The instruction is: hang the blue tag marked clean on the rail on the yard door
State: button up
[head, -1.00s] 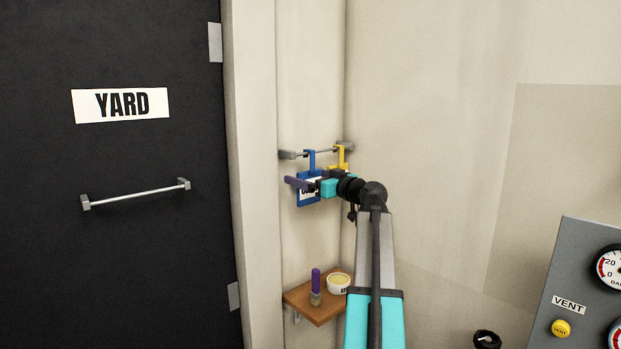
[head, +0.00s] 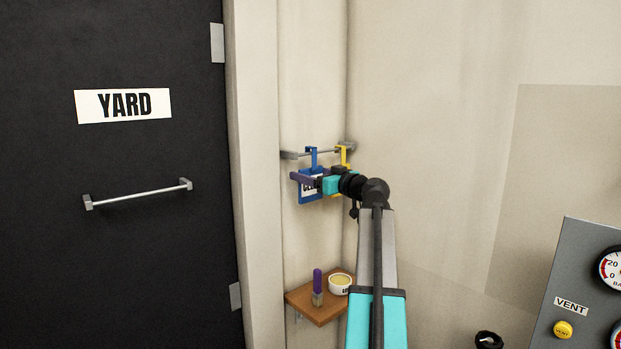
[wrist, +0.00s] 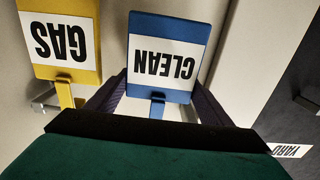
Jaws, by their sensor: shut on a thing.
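The blue tag marked CLEAN (head: 309,192) is at the small wall rail (head: 329,152) beside the yard door. Its hook reaches up to that rail; I cannot tell whether it still touches it. My gripper (head: 305,179) is shut on the blue tag, with purple fingers at its sides. In the wrist view the tag (wrist: 166,62) shows upside down between the fingers. The black yard door (head: 150,260) is at the left, with a bare silver rail (head: 138,195) below its YARD sign (head: 123,105).
A yellow tag (wrist: 65,45) marked GAS hangs close beside the blue one. Below is a wooden shelf (head: 316,309) with a bowl (head: 340,285) and a purple-handled brush (head: 318,288). A grey gauge panel (head: 590,270) stands at the right. A door frame (head: 255,200) separates the wall rail from the door.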

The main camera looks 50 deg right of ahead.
jog(key=shift+r, duration=0.85)
jog(key=shift+f+b, duration=0.1)
jog(key=shift+b, duration=0.5)
jog(key=shift+s, duration=0.15)
dwell(0.3)
jog(key=shift+s, duration=0.2)
jog(key=s+b, duration=0.5)
jog(key=s, duration=0.8)
jog(key=shift+s+a, duration=0.2)
jog(key=shift+a, duration=0.25)
dwell(1.7)
dwell(0.4)
jog(key=shift+s, duration=0.1)
